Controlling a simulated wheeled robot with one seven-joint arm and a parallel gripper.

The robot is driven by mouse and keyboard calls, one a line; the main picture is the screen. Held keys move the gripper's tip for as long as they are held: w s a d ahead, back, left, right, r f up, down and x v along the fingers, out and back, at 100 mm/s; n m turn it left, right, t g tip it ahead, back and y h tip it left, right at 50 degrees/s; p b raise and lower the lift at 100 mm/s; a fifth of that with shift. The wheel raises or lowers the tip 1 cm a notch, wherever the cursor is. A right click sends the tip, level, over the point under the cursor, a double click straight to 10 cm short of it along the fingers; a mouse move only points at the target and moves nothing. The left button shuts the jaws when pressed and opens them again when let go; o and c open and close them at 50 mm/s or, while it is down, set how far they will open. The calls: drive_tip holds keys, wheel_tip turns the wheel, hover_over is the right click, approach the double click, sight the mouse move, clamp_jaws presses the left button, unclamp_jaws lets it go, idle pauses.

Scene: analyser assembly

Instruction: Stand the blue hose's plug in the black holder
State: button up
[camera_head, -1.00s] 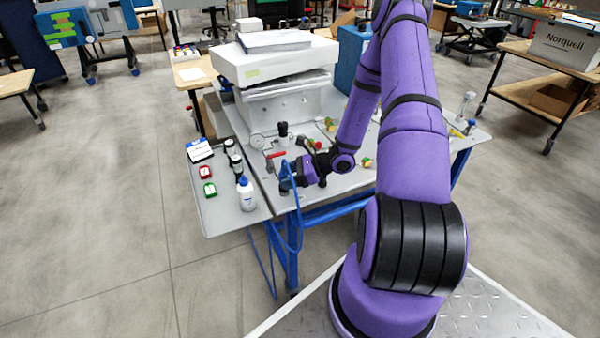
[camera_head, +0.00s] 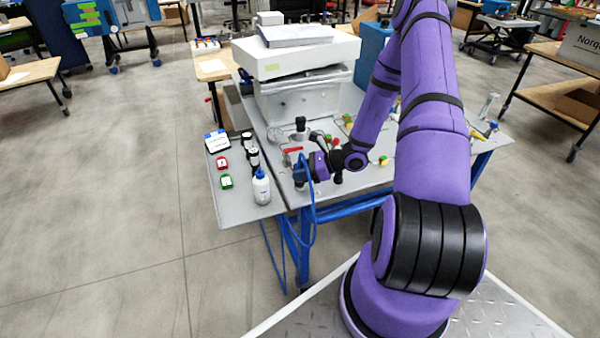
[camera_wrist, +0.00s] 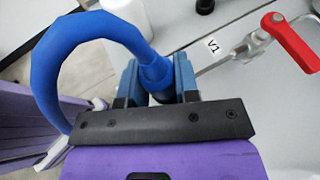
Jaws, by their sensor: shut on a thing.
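The blue hose (camera_wrist: 78,42) loops up in the wrist view and ends in a blue plug (camera_wrist: 157,74) between the jaws. My gripper (camera_wrist: 157,80) is shut on this plug, above the grey table top. In the head view my gripper (camera_head: 303,172) is near the table's front left, and the hose (camera_head: 312,215) hangs over the front edge. Dark upright holders (camera_head: 247,147) stand on the left side panel; which one is the black holder I cannot tell for sure. The plug's lower end is hidden.
A white bottle (camera_head: 261,188) stands left of my gripper, near red (camera_head: 222,163) and green (camera_head: 226,181) pieces. A red-handled valve (camera_wrist: 288,40) beside a V1 label (camera_wrist: 214,46) is close on the right. A large white analyser (camera_head: 297,75) stands behind.

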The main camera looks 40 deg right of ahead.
sight(300, 161)
drive_tip(key=shift+r, duration=2.1)
drive_tip(key=shift+s+d+r, duration=0.25)
drive_tip(key=shift+d+r, duration=0.25)
drive_tip(key=shift+d, duration=0.2)
drive_tip(key=s+d, duration=0.1)
drive_tip(key=d, duration=0.2)
drive_tip(key=s+d, duration=0.1)
drive_tip(key=d, duration=0.2)
drive_tip(key=s+d, duration=0.2)
drive_tip(key=d, duration=0.1)
drive_tip(key=shift+s+d+r, duration=0.1)
drive_tip(key=shift+d, duration=0.2)
drive_tip(key=shift+s+d+f, duration=0.25)
drive_tip(key=shift+d+f, duration=0.15)
drive_tip(key=shift+d, duration=0.2)
drive_tip(key=shift+s+d+f, duration=0.25)
drive_tip(key=shift+d+f, duration=0.15)
drive_tip(key=shift+d, duration=0.15)
drive_tip(key=shift+w+a+f, duration=0.15)
drive_tip(key=shift+a+f, duration=0.05)
drive_tip(key=shift+f, duration=0.3)
drive_tip(key=shift+w+a+f, duration=0.15)
drive_tip(key=shift+a+f, duration=0.05)
drive_tip(key=shift+f, duration=0.3)
